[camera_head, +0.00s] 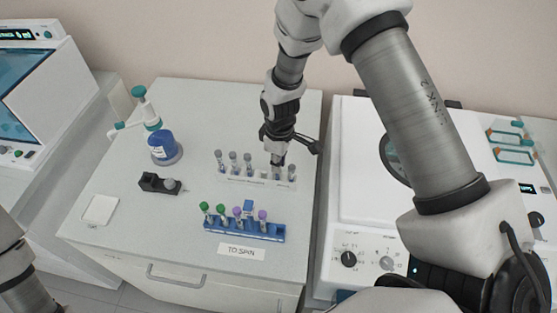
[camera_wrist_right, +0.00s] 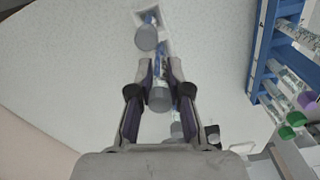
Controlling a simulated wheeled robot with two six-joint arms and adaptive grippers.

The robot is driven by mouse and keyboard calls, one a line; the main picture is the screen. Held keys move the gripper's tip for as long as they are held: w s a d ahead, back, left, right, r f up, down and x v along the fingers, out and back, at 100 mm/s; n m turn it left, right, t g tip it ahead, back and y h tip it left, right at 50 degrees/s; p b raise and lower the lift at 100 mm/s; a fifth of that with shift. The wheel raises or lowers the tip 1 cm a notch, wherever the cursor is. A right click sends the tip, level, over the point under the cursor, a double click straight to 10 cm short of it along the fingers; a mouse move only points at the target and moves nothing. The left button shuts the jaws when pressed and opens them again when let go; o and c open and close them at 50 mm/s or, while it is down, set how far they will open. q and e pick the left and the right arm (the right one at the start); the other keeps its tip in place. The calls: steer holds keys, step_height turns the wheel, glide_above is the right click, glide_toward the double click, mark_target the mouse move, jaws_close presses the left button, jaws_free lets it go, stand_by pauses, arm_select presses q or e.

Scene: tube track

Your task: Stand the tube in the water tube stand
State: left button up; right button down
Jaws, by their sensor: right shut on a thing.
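My right gripper (camera_head: 279,160) reaches down at the right part of a pale, clear tube stand (camera_head: 228,178) holding several grey-capped tubes (camera_head: 233,157). In the right wrist view my right gripper (camera_wrist_right: 160,85) is shut on a grey-capped tube (camera_wrist_right: 160,100), its cap between the fingertips. Another grey-capped tube (camera_wrist_right: 147,37) stands just beyond the fingertips, and one more (camera_wrist_right: 178,130) is partly hidden behind the gripper. The lower end of the held tube is hidden, so I cannot tell whether it sits in a hole. My left gripper is out of view.
A blue rack (camera_head: 243,230) with green- and purple-capped tubes stands in front of the stand, behind a "TO SPIN" label (camera_head: 241,251). A white machine (camera_head: 352,205) stands to the right.

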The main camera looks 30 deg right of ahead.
steer(key=c, duration=1)
jaws_free()
steer(key=shift+c, duration=0.2)
step_height(320, 180, up, 12)
steer(key=shift+s+r, duration=0.1)
